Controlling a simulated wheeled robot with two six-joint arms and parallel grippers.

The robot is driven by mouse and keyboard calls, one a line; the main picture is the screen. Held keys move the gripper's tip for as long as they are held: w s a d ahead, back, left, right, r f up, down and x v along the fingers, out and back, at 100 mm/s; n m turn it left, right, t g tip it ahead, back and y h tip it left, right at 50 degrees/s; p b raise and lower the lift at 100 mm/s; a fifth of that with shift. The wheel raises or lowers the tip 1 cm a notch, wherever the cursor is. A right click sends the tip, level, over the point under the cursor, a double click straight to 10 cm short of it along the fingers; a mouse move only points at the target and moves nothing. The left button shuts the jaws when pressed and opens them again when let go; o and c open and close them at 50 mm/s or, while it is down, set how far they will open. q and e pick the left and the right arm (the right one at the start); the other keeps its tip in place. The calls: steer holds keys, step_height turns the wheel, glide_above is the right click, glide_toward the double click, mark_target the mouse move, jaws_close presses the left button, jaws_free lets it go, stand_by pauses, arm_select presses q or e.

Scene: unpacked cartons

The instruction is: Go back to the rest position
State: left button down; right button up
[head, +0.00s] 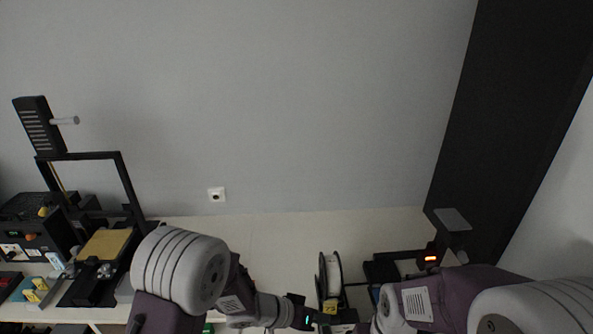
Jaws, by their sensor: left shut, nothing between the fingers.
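My left arm comes in from the lower left, and its dark gripper (316,318) is low in the picture, just below the white spool. The left gripper is shut with nothing in it; its fingers are small and hard to make out. My right arm comes in from the lower right and reaches left across the table's right part. Its fingers do not show.
A white spool on a black holder (330,276) stands on the pale table (280,250). A black-framed printer (105,245) stands at the left. A black device with an orange display (431,258) is at the right. The table's back middle is clear.

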arm_select(q)
steer(key=w+a+r+n+t+y+b, duration=0.2)
steer(key=w+a, duration=0.2)
steer(key=a, duration=0.2)
steer(key=w+a+r+n+t+y+b, duration=0.1)
steer(key=w+a+n+t+y, duration=0.15)
steer(key=a, duration=0.45)
steer(key=a+n+y+b, duration=0.1)
steer(key=a+n+y, duration=0.15)
steer(key=a, duration=0.55)
steer(key=s+a+f+g+y, duration=0.1)
steer(key=s+a+f+g, duration=0.1)
steer(key=s, duration=0.7)
steer(key=s+a+f+m+g+y, duration=0.1)
steer(key=s+f+g, duration=0.3)
steer(key=s, duration=0.5)
steer(key=shift+a+g, duration=0.45)
steer(key=shift+a, duration=0.35)
arm_select(e)
step_height(320, 180, down, 6)
steer(key=shift+a+r, duration=0.1)
steer(key=shift+r, duration=0.05)
